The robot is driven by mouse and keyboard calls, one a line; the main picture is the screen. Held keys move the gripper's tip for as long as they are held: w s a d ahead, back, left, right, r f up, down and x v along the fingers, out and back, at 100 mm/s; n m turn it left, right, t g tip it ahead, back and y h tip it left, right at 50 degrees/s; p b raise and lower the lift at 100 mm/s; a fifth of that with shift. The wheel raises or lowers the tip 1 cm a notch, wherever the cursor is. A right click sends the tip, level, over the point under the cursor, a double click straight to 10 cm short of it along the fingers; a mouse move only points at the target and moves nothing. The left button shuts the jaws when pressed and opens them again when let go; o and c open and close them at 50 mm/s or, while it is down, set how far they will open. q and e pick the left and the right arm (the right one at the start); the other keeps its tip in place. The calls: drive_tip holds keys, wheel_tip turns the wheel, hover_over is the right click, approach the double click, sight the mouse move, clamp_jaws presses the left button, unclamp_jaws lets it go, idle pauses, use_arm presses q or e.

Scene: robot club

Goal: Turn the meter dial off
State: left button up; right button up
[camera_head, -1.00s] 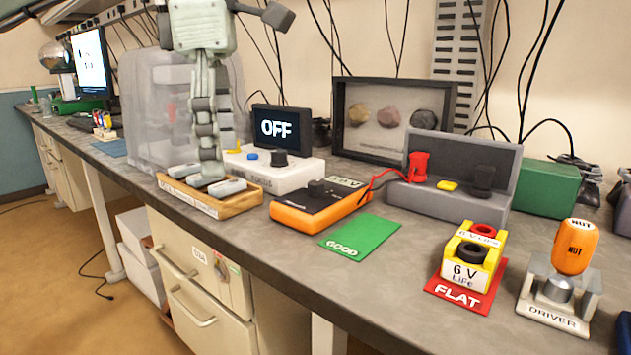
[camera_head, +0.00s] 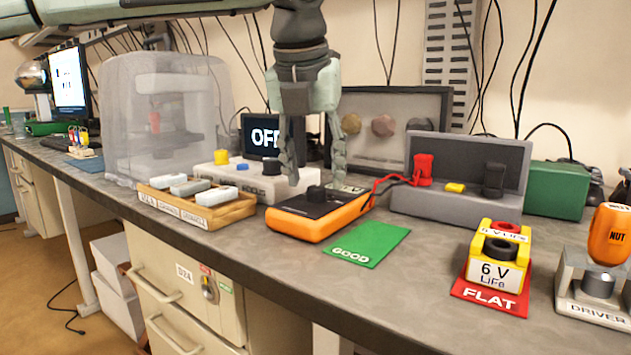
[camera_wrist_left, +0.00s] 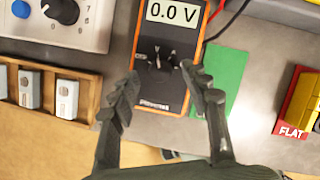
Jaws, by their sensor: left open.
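The orange and black meter (camera_head: 296,226) lies on the bench. Its display (camera_wrist_left: 172,12) reads 0.0 V in the left wrist view. The dark dial (camera_wrist_left: 158,72) sits on its black face, and it also shows in the head view (camera_head: 316,193). I cannot clearly tell which mark the dial points to. My left gripper (camera_head: 315,180) points down above the meter, open and empty. In the left wrist view its fingertips (camera_wrist_left: 162,80) lie on either side of the dial, apart from it. My right gripper is out of view.
A wooden tray of grey blocks (camera_head: 150,207) stands left of the meter, with a white unit (camera_head: 218,180) behind. A red lead (camera_head: 385,180) runs from the meter to a grey stand (camera_head: 455,207). A green GOOD card (camera_head: 385,243) lies in front at right.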

use_arm(q)
drive_tip(key=shift+x, duration=1)
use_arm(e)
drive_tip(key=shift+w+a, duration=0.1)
use_arm(q)
drive_tip(key=shift+c, duration=0.5)
clamp_jaws()
drive_tip(key=shift+d+f+n+y+b, duration=0.15)
drive_tip(key=shift+n+y+b, duration=0.25)
drive_tip(key=shift+n+b, duration=0.55)
drive_tip(key=n+y+b, duration=0.1)
drive_tip(key=n, duration=0.3)
drive_tip(key=shift+y+b, duration=0.3)
drive_tip(key=shift+n, duration=0.65)
drive_tip(key=shift+d+n+y, duration=0.1)
drive_tip(key=shift+n+y, duration=0.3)
drive_tip(key=shift+n, duration=0.4)
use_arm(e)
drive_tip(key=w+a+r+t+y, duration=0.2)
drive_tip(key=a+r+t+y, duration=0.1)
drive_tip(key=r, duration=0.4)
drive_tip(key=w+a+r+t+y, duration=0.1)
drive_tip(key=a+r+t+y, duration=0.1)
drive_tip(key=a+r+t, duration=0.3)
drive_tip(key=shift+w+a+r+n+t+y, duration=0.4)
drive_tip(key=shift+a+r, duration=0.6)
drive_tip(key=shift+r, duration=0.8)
